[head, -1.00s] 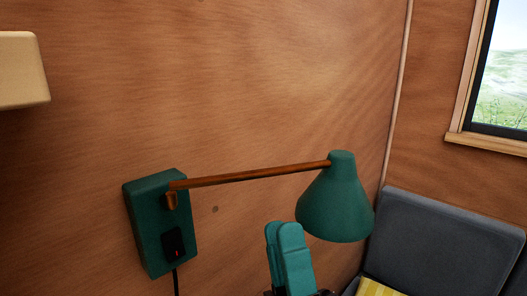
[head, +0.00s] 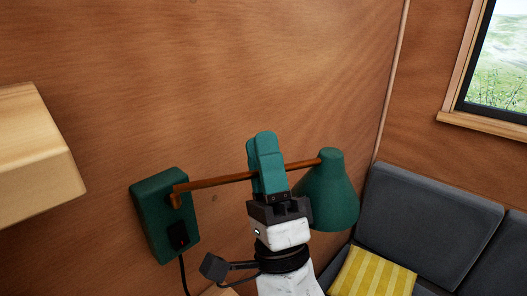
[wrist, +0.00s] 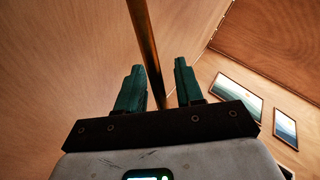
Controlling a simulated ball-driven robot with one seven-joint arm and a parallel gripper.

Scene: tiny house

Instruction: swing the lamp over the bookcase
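The lamp has a green wall base (head: 157,222), a thin brown arm (head: 215,182) and a green cone shade (head: 333,203) at its right end. My gripper (head: 264,150) is in front of the brown arm, close to the shade, with its green fingers pointing up. In the wrist view the fingers of my gripper (wrist: 158,72) are apart, and the brown arm (wrist: 145,40) runs through the gap between them. The gripper is not closed on it; contact cannot be told. I cannot identify the bookcase in these frames.
A pale wooden box or shelf end (head: 35,165) juts in at the left. A dark grey seat (head: 425,225) with a yellow striped cushion (head: 375,275) is at lower right, below a window (head: 497,75). Framed pictures (wrist: 240,95) hang on a wall in the wrist view.

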